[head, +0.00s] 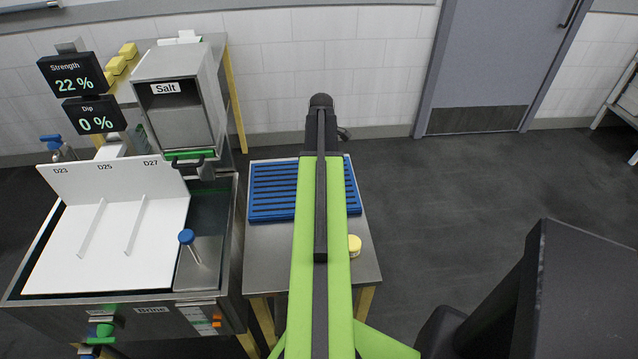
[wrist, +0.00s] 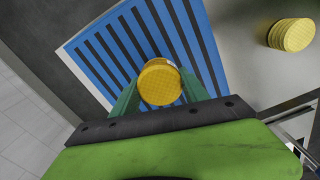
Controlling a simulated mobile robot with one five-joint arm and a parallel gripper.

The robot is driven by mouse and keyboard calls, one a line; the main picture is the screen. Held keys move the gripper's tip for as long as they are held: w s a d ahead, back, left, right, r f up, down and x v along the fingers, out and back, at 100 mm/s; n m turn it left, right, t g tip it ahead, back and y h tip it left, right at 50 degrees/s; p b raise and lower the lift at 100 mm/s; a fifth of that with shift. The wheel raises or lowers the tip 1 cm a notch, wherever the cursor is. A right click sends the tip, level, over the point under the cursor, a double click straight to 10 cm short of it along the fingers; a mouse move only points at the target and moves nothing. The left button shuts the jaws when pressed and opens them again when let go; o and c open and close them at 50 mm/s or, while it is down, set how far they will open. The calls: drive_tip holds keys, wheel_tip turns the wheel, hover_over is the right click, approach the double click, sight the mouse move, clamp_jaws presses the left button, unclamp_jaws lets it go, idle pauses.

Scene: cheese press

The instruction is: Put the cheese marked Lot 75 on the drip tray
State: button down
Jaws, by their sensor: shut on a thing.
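In the wrist view my gripper (wrist: 158,94) has its two green fingers shut on a round yellow cheese (wrist: 160,80). The held cheese is over the blue slatted drip tray (wrist: 98,62); I cannot tell whether it touches the slats. No lot mark is readable on it. In the head view the drip tray (head: 272,191) lies on a steel table, partly covered by my green arm, which also hides the gripper and held cheese. A second yellow cheese (head: 354,245) stands on the table, right of the arm; it also shows in the wrist view (wrist: 291,34).
The steel table (head: 268,262) has bare room in front of the tray. At left stands a brine tank (head: 152,312) with a white divided panel marked D23, D25, D27. Behind it are a Salt box (head: 180,112) and displays (head: 73,73) reading 22 % and 0 %.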

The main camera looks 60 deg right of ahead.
drive_tip(key=shift+w+d+f, duration=0.6)
drive_tip(key=shift+w+d, duration=0.05)
drive_tip(key=shift+d, duration=0.1)
wheel_tip(320, 180, down, 4)
drive_tip(key=b, duration=0.4)
drive_tip(key=shift+f+b, duration=0.2)
drive_tip(key=shift+b, duration=0.15)
drive_tip(key=shift+r, duration=0.25)
drive_tip(key=shift+f, duration=0.15)
drive_tip(key=c, duration=0.6)
unclamp_jaws()
wheel_tip(320, 180, up, 12)
drive_tip(key=p, duration=1.2)
drive_tip(key=shift+r+p, duration=0.25)
drive_tip(key=shift+p, duration=0.1)
